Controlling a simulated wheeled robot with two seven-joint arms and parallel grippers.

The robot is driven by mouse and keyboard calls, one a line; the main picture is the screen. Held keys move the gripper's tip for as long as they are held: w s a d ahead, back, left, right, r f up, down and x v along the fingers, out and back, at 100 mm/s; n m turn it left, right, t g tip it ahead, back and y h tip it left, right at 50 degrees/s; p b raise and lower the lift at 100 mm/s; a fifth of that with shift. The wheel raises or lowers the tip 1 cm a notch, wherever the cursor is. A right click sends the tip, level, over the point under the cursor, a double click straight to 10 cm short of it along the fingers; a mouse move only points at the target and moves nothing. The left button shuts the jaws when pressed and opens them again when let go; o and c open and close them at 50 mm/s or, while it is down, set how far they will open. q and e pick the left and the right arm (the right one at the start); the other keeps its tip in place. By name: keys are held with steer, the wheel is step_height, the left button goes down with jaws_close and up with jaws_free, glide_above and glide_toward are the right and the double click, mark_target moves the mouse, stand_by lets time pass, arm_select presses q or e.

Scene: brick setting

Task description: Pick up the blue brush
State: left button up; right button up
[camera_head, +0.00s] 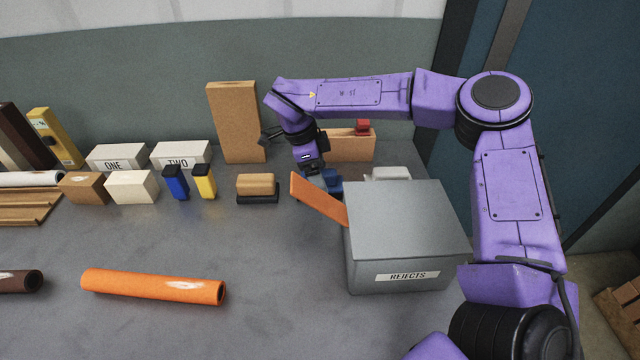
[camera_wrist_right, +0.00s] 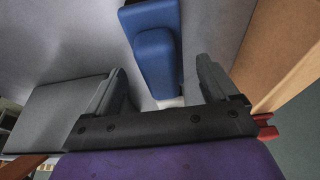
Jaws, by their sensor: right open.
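The blue brush (camera_head: 334,179) lies on the grey table behind the grey box. It is partly hidden by my gripper and an orange slat. In the right wrist view the blue brush (camera_wrist_right: 155,58) shows a rounded blue handle on a wider blue body, running up past the top edge. My right gripper (camera_head: 316,182) reaches down beside the brush. In the right wrist view my right gripper (camera_wrist_right: 163,88) is open, with the near end of the brush between its fingers in the picture. No touch is visible. My left gripper is not in view.
The grey REJECTS box (camera_head: 407,230) stands just in front. The orange slat (camera_head: 317,197) leans at its left. A wooden box (camera_head: 346,146) is behind; a tall tan block (camera_head: 237,122) stands to its left. A wooden-topped brush (camera_head: 256,187) lies left.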

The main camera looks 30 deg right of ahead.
steer(key=shift+x, duration=1.2)
steer(key=shift+r, duration=0.1)
steer(key=c, duration=1.2)
steer(key=shift+c, duration=0.2)
step_height(320, 180, up, 10)
